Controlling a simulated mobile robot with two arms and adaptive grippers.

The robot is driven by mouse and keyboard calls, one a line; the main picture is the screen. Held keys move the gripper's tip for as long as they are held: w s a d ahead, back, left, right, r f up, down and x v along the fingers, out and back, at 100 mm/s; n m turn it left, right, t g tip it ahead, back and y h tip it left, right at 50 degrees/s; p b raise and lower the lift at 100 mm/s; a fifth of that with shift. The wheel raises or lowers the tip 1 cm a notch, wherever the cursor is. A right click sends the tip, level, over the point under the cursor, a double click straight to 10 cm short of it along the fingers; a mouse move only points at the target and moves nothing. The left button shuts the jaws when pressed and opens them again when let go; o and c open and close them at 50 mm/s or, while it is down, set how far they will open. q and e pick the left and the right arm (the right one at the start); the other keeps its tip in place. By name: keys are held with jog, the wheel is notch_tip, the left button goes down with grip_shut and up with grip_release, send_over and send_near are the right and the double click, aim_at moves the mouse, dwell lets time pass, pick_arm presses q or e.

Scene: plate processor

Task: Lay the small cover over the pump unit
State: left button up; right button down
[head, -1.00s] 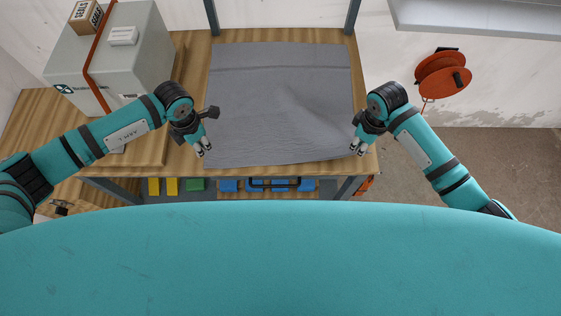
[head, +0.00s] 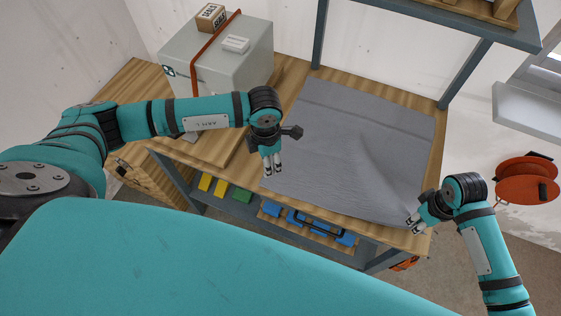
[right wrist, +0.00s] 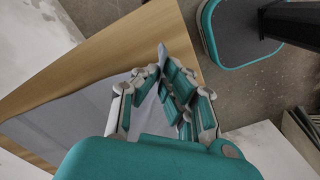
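A grey cloth cover (head: 340,135) lies spread over the workbench top, mostly flat with a soft ridge towards its near right corner. My right gripper (head: 412,224) is at that corner. In the right wrist view its fingers (right wrist: 165,68) close together, and a blue-grey tip of cloth (right wrist: 162,52) sticks out between them. My left gripper (head: 272,168) points down at the cloth's near left edge; whether its fingers hold cloth is too small to tell. A grey box with a red strap (head: 218,75) stands at the back left; I cannot tell whether it is the pump unit.
A small carton (head: 211,17) sits on the grey box. The shelf below the bench holds yellow, green and blue bins (head: 315,225). Bench posts (head: 465,75) rise behind, carrying an upper shelf. An orange reel (head: 527,180) is on the right wall.

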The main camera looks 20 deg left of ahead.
aim_at(269, 181)
pick_arm(q)
notch_tip(269, 181, down, 10)
jog(key=shift+r, duration=0.1)
dwell(0.4)
jog(key=shift+s+a, duration=0.1)
grip_shut()
dwell(0.5)
jog(key=shift+r, duration=2.5)
